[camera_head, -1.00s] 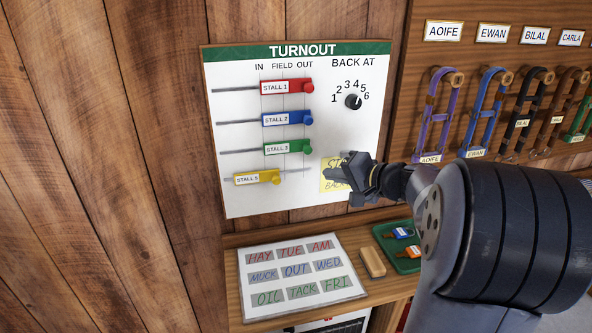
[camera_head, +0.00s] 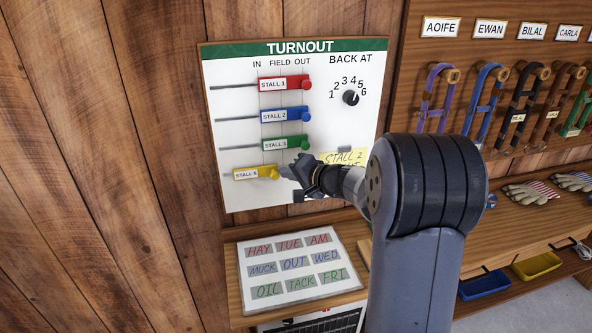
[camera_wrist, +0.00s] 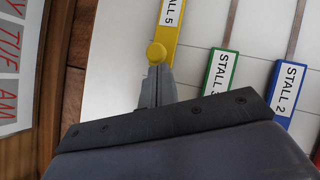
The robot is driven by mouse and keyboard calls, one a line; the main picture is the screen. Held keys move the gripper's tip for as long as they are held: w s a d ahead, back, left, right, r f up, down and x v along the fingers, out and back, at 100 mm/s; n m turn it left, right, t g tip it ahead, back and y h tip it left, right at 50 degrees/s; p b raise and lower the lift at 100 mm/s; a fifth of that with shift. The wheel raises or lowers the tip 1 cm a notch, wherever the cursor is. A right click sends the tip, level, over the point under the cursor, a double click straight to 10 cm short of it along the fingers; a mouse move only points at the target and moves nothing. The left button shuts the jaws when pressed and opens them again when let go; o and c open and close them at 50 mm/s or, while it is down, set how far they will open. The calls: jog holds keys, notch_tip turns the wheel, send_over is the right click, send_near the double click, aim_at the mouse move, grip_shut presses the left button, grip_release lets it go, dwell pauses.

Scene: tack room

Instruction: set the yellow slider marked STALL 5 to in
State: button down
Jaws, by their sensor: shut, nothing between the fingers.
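The yellow slider marked STALL 5 (camera_head: 248,174) is the lowest on the white TURNOUT board (camera_head: 235,100). Its round knob (camera_head: 275,172) stands left of the other sliders' knobs, around the IN and FIELD columns; I cannot tell exactly which it lines up with. My gripper (camera_head: 285,170) is shut and empty, just right of this knob. In the wrist view the closed fingertips (camera_wrist: 157,75) reach the edge of the yellow knob (camera_wrist: 156,53); I cannot tell if they touch. The slider's label (camera_wrist: 169,12) is partly cut off there.
Red STALL 1 (camera_head: 275,84), blue STALL 2 (camera_head: 275,115) and green STALL 3 (camera_head: 276,144) sliders sit above, knobs under OUT. A yellow note (camera_head: 345,157) is partly behind my arm. A word board (camera_head: 345,285) lies below. Halters hang at right.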

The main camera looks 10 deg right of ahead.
aim_at(257, 176)
jog(key=shift+a+f+b, duration=0.2)
jog(key=shift+a+b, duration=0.9)
jog(key=shift+a+r+b, duration=0.25)
jog(key=shift+a+b, duration=0.15)
jog(key=shift+a, duration=0.15)
